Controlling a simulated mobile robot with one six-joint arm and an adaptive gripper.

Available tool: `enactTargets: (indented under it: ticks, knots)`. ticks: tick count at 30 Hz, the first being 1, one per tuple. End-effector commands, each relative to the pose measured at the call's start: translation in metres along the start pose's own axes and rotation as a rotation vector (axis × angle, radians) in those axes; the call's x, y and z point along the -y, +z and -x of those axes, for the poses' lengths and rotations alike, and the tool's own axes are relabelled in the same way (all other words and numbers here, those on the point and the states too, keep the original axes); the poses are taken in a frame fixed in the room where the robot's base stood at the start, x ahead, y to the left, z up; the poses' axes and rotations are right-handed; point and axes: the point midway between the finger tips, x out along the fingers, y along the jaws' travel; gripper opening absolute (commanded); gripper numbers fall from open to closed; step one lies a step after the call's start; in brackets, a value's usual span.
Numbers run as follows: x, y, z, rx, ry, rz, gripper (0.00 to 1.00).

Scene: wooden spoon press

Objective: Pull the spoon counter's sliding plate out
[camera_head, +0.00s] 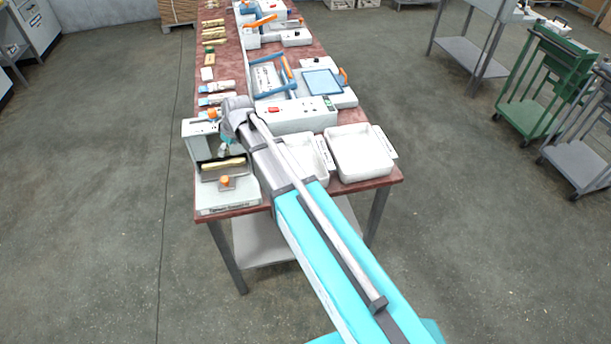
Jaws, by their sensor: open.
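The spoon counter (228,198) is a white machine at the near left corner of the table, with an upright housing behind its low base. Pale wooden spoons lie in its dark recess. What looks like its sliding plate (212,175) is a grey part at the front of the recess, with an orange knob (225,181) on it. My gripper (225,152) hangs just above and behind the recess, apart from the knob. It is open and looks empty. It is small here, and the wrist partly hides the housing.
Two white trays stand right of the counter; my arm crosses over the left one, and the right tray (360,154) is clear. A white press with a blue frame (268,77) stands behind. Spoon bundles (213,35) line the table's left edge. The floor in front is free.

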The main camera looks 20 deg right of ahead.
Motion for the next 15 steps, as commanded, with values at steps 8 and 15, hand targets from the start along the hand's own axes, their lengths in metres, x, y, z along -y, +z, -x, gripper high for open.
enactTargets:
  ticks: [8,15]
  knots:
    - [-0.004,0.039,0.017,0.051,0.011,-0.095,0.79]
    - [-0.006,0.07,0.03,0.095,0.022,-0.176,0.79]
